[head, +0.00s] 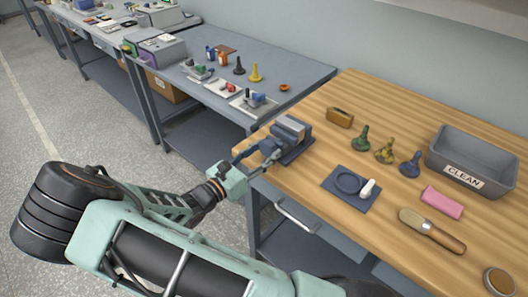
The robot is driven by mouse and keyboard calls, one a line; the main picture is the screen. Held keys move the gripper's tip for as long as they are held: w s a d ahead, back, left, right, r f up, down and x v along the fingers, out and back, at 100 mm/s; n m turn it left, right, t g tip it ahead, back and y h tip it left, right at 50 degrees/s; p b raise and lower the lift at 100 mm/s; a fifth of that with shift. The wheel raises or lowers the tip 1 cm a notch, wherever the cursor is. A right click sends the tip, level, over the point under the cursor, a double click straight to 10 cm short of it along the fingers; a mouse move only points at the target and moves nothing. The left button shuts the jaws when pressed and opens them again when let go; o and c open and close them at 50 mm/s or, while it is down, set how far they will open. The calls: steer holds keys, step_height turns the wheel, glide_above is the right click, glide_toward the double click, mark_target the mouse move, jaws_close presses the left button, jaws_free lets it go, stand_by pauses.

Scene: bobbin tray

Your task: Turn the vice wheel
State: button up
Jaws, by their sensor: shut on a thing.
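The blue-grey vice (292,129) stands on its base at the left end of the wooden bench. My gripper (268,153) is at the vice's near left side, where its wheel would be. Its fingers are shut on the wheel. The wheel is small here and mostly hidden by the fingers, so I cannot make out its angle.
On the wooden bench (345,98) are a wooden block (340,117), green, yellow and blue bobbin-like pieces, a blue plate (351,187), a pink cloth (442,202), a brush (432,230) and a grey CLEAN bin (472,158). A drawer handle (297,215) juts out below.

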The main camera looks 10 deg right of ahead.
steer(key=shift+r+n+p, duration=0.1)
steer(key=shift+n+p, duration=0.3)
steer(key=shift+p, duration=0.05)
steer(key=shift+r+n+p, duration=0.1)
steer(key=shift+n+p, duration=0.8)
steer(key=shift+p, duration=0.05)
steer(key=n+p, duration=0.1)
steer(key=n, duration=0.1)
steer(key=shift+n+p, duration=0.4)
steer(key=n+p, duration=0.1)
steer(key=n, duration=0.2)
steer(key=shift+d+n+p, duration=0.1)
steer(key=shift+n+p, duration=0.2)
steer(key=shift+p, duration=0.1)
steer(key=n+p, duration=0.1)
steer(key=n, duration=0.2)
steer(key=shift+n, duration=0.3)
steer(key=n+p, duration=0.1)
steer(key=n, duration=0.2)
steer(key=shift+s+n, duration=0.1)
steer(key=shift+n, duration=0.2)
steer(key=n+p, duration=0.1)
steer(key=n, duration=0.2)
steer(key=shift+n, duration=0.3)
steer(key=n+p, duration=0.1)
steer(key=n, duration=0.5)
steer(key=shift+n, duration=0.3)
